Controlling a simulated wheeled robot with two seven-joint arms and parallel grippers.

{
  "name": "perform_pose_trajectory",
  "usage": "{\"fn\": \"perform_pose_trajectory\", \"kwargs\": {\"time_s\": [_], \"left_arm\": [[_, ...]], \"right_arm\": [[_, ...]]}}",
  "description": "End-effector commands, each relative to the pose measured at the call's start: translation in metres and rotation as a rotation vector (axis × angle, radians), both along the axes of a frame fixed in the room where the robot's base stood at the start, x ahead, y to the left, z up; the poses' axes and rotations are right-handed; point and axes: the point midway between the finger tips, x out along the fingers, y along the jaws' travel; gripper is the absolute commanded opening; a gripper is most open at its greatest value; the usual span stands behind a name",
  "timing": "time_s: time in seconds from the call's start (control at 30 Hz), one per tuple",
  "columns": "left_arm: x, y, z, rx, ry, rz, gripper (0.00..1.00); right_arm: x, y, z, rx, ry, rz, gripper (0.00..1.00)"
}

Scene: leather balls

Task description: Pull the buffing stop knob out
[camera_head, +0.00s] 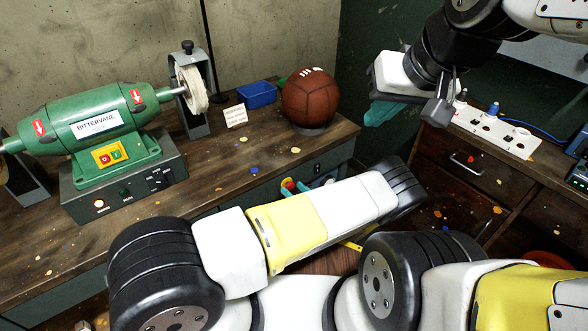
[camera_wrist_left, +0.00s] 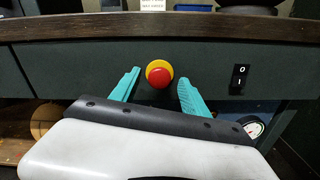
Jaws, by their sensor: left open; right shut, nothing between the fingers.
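The stop knob (camera_wrist_left: 159,77) is a red mushroom button on a yellow collar, set in the dark front panel under the bench top. It also shows in the head view (camera_head: 290,185), small and partly hidden. My left gripper (camera_wrist_left: 160,87) is open, its teal fingers to either side of the knob, with a gap visible on each side. In the head view my left gripper (camera_head: 306,187) is at the bench front, mostly hidden behind my arm. My right gripper (camera_head: 384,110) is shut and empty at the upper right, away from the knob.
The green buffing machine (camera_head: 100,125) with a white wheel (camera_head: 191,90) stands on the bench. A brown ball (camera_head: 310,97), a blue tray (camera_head: 257,94) and a small card (camera_head: 235,116) are nearby.

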Motion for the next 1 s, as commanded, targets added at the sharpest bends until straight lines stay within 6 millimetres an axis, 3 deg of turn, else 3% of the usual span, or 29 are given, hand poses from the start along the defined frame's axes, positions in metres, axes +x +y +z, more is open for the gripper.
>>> {"fn": "perform_pose_trajectory", "kwargs": {"time_s": [0.33, 0.6, 1.0], "left_arm": [[0.004, 0.0026, 0.0001, 0.0, 0.0, 0.0, 0.52], [0.0039, 0.0024, 0.0002, -0.001, -0.001, 0.0, 0.0], [0.004, 0.0023, 0.0003, -0.001, 0.0, -0.001, 0.0]], "right_arm": [[0.0, 0.0, 0.0, 0.0, 0.0, 0.0, 0.0], [0.0, 0.0, 0.0, 0.0, 0.0, 0.0, 0.0], [0.0, 0.0, 0.0, 0.0, 0.0, 0.0, 0.0]]}}
